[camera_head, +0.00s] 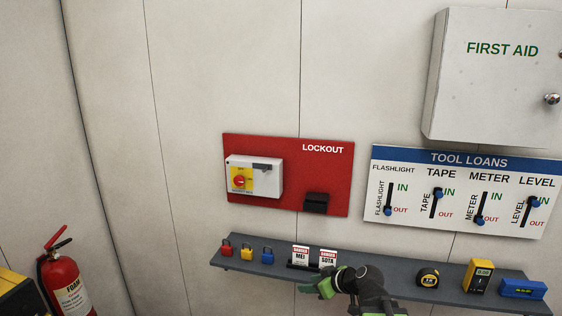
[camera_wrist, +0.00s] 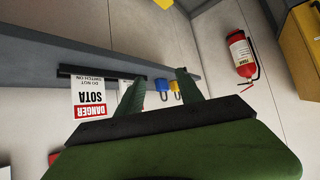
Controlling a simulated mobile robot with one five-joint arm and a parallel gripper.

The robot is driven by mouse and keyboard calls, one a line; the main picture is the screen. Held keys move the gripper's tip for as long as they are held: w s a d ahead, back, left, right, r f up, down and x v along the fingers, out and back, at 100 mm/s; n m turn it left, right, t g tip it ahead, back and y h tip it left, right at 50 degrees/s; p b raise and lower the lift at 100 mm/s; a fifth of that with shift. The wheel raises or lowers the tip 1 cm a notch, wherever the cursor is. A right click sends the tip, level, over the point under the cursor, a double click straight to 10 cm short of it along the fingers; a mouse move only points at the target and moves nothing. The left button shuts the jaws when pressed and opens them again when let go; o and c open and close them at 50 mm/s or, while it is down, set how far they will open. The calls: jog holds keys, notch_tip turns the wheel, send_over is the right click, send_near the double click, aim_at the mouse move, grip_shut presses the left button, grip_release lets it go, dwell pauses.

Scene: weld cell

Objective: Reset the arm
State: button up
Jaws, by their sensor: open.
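My gripper (camera_head: 312,289) is in front of the grey shelf at the bottom of the head view, just below the two white-and-red danger tags. In the wrist view its two green fingers (camera_wrist: 158,92) stand apart with nothing held between them. The SOTA tag (camera_wrist: 89,104) hangs upside down in that view, left of the fingers. The other tag is partly hidden behind the left finger there; the head view shows it as the MEI tag (camera_head: 300,256). My arm bends in from the bottom edge and covers part of the shelf.
The shelf (camera_head: 395,288) carries red (camera_head: 227,248), yellow (camera_head: 247,252) and blue (camera_head: 267,255) padlocks, a tape measure (camera_head: 428,278), a yellow meter (camera_head: 479,276) and a level (camera_head: 522,289). Above are the lockout board (camera_head: 290,150) and tool loans board (camera_head: 465,225). An extinguisher (camera_head: 66,283) stands left.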

jog(key=s+a+f+g+h, duration=0.2)
jog(key=s+a+f+g, duration=0.1)
jog(key=s+f, duration=0.2)
jog(key=s+d+f+m+g+h, duration=0.4)
jog(key=s+d+m+h, duration=0.1)
jog(key=s+d+m, duration=0.3)
jog(key=shift+s+d+g, duration=0.4)
jog(key=shift+s+d, duration=0.1)
jog(key=shift+d, duration=0.4)
